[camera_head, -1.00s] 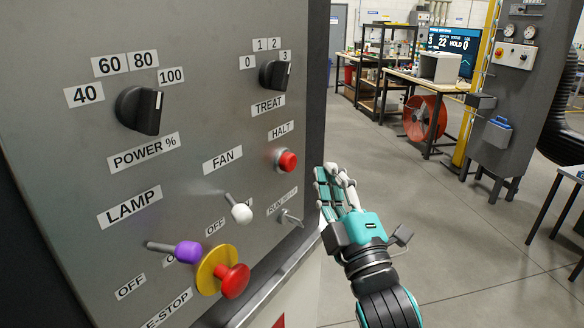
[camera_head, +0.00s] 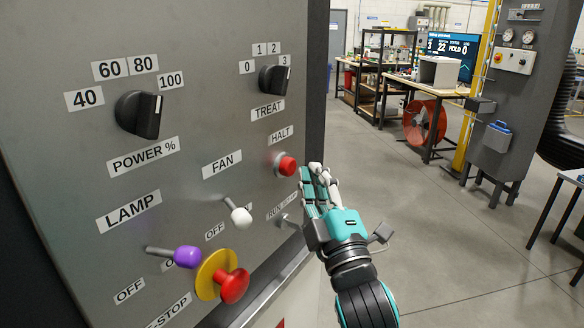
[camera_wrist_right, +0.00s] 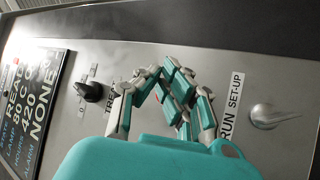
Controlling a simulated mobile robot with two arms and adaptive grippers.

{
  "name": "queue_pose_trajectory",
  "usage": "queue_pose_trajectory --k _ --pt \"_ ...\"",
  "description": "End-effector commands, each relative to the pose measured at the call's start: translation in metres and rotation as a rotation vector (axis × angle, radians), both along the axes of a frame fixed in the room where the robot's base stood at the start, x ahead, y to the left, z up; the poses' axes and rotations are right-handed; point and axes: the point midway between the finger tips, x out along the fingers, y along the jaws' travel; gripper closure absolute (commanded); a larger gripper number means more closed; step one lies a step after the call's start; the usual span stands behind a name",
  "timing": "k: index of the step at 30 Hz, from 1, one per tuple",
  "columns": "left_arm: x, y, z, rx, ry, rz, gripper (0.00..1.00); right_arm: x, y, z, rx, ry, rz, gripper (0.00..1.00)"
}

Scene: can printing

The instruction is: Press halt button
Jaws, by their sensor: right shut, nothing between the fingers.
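The halt button (camera_head: 286,164) is a small red push button on the grey control panel (camera_head: 190,60), under the HALT label (camera_head: 281,134). My right gripper (camera_head: 310,172), teal and grey, is shut and empty just right of the button in the head view, its fingertips pointing at the panel. A narrow gap shows between the fingertips and the button there; I cannot tell the depth. In the right wrist view the shut fingers (camera_wrist_right: 165,75) hide most of the button, with only a trace of red between them. My left gripper is not in view.
Near the button are the TREAT knob (camera_head: 275,78), the white-tipped FAN lever (camera_head: 240,215) and the RUN/SET-UP key switch (camera_wrist_right: 275,116). Lower left are the purple LAMP lever (camera_head: 186,257) and red E-stop (camera_head: 234,286). Open floor (camera_head: 440,240) lies to the right.

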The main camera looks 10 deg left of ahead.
Motion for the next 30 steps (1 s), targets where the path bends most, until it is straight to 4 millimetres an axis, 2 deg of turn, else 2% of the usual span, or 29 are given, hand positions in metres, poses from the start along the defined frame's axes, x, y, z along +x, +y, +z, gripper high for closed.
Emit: queue_pose_trajectory --k 22,30 --pt "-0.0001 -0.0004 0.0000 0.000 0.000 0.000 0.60 0.0001 0.0000 -0.0002 0.000 0.000 0.000 1.00" --pt "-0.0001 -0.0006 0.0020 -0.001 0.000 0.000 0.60 0.0035 0.0068 0.0005 0.000 0.000 0.000 1.00"
